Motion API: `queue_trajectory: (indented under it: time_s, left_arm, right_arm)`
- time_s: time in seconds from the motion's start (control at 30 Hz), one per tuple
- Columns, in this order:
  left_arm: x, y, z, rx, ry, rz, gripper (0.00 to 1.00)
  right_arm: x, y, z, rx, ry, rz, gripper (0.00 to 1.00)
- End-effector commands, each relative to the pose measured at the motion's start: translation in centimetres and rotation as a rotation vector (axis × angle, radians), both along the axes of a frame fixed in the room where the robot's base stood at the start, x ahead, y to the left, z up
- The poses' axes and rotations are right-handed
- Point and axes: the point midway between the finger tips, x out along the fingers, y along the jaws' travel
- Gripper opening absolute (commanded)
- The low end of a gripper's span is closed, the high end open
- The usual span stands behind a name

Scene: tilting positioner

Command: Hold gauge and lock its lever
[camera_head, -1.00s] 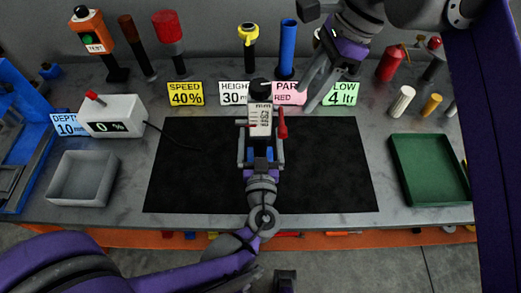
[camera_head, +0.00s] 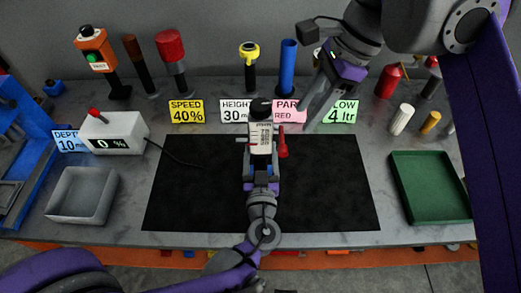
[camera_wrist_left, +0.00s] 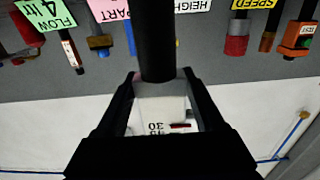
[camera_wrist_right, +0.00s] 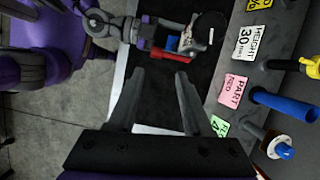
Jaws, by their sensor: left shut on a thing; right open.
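The gauge (camera_head: 261,138) is a white block with a printed scale and a black round top, held upright above the black mat (camera_head: 330,185). Its red lever (camera_head: 283,142) is on its right side. My left gripper (camera_head: 262,165) is shut on the gauge from the front. In the left wrist view the gauge's white scale face (camera_wrist_left: 160,115) is between the fingers. My right gripper (camera_head: 310,115) is open and empty, up and to the right of the gauge, in front of the pink and green cards. In the right wrist view the red lever (camera_wrist_right: 180,58) is beyond its open fingers (camera_wrist_right: 160,90).
A green tray (camera_head: 430,190) is at the right, a grey tray (camera_head: 82,195) at the left. A display box (camera_head: 112,132) reads 0 %. Label cards, a blue post (camera_head: 287,68) and a yellow-topped post (camera_head: 249,65) stand behind. Much of the mat is clear.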

Motion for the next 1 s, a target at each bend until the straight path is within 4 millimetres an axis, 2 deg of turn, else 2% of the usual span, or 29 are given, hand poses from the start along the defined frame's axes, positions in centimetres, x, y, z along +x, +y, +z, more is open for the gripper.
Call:
queue_trajectory:
  time_s: [0.17,0.33,0.47,0.8,1.0]
  left_arm:
    - [0.0,0.0,0.0,0.000,0.000,0.000,0.00]
    - [0.0,0.0,0.0,0.000,0.000,0.000,0.00]
    - [0.0,0.0,0.0,0.000,0.000,-0.001,0.00]
    - [0.0,0.0,0.0,0.000,0.000,-0.001,0.00]
    - [0.0,0.0,0.0,0.000,0.000,0.000,0.00]
  right_arm:
    - [0.0,0.0,0.0,0.000,0.000,0.000,0.50]
    - [0.0,0.3,0.2,-0.020,0.010,0.002,0.23]
    - [-0.2,1.4,1.1,-0.107,0.043,-0.001,0.00]
    - [-0.5,4.8,5.3,-0.459,0.016,-0.079,0.00]
    - [-0.4,5.6,6.6,-0.544,-0.036,-0.122,0.00]
